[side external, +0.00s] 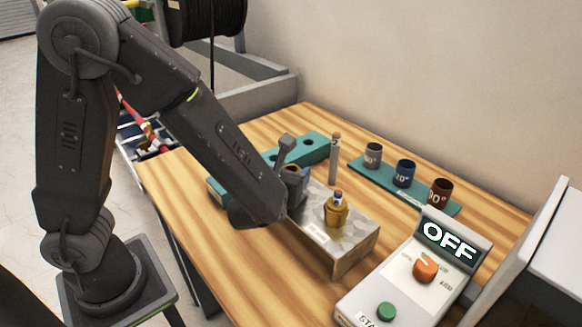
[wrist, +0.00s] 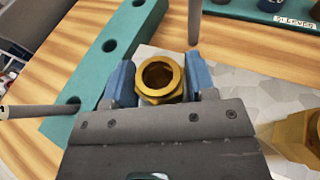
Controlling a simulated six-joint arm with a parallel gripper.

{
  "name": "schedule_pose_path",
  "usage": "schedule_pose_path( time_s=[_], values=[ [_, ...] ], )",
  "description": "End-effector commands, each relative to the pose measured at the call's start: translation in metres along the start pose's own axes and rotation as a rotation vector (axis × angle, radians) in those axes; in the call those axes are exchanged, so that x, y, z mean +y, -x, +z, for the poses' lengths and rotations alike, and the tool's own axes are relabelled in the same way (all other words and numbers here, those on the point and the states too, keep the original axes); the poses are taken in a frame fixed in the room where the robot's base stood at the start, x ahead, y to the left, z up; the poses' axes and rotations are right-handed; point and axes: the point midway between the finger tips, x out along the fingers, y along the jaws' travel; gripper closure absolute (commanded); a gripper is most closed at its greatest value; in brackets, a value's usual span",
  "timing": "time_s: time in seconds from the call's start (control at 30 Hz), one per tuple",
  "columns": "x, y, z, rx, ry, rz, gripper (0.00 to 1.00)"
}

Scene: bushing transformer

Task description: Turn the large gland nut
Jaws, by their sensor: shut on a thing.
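A hollow hexagonal brass gland nut (wrist: 161,74) sits between the blue jaws of my gripper (wrist: 160,84) in the wrist view. The jaws are shut on it, one on each side, and its open bore faces the camera. In the side view my gripper (side external: 294,174) is low over the left part of the grey metal plate (side external: 310,235) and hides most of that nut. A second brass gland (side external: 337,213) stands upright on the plate to the right, apart from my gripper. It also shows, cut off, in the wrist view (wrist: 298,138). I cannot tell from size which is the large one.
A teal block with holes (side external: 303,150) lies behind the plate, with an upright grey rod (side external: 334,160) near its end. Grey, blue and brown sleeves (side external: 404,173) stand on a teal rack. A control box (side external: 405,280) reading OFF is at front right. Bare wood lies front left.

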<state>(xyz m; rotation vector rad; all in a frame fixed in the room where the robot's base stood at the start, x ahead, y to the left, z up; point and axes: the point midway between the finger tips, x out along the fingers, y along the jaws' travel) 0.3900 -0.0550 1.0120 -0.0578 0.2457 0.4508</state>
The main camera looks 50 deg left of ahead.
Motion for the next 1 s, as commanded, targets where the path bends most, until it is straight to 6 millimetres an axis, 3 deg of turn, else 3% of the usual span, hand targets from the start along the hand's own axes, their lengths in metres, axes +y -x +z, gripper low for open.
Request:
schedule_pose_path(
  time_s=[0.23, 0.53, 1.0],
  values=[
    [0.0004, 0.0005, -0.0002, 0.0, -0.005, -0.005, 0.73],
    [0.0009, 0.0006, -0.0003, 0.001, -0.047, -0.172, 0.73],
    [0.0017, 0.0005, -0.0007, 0.001, -0.067, -0.249, 0.73]
  ],
)
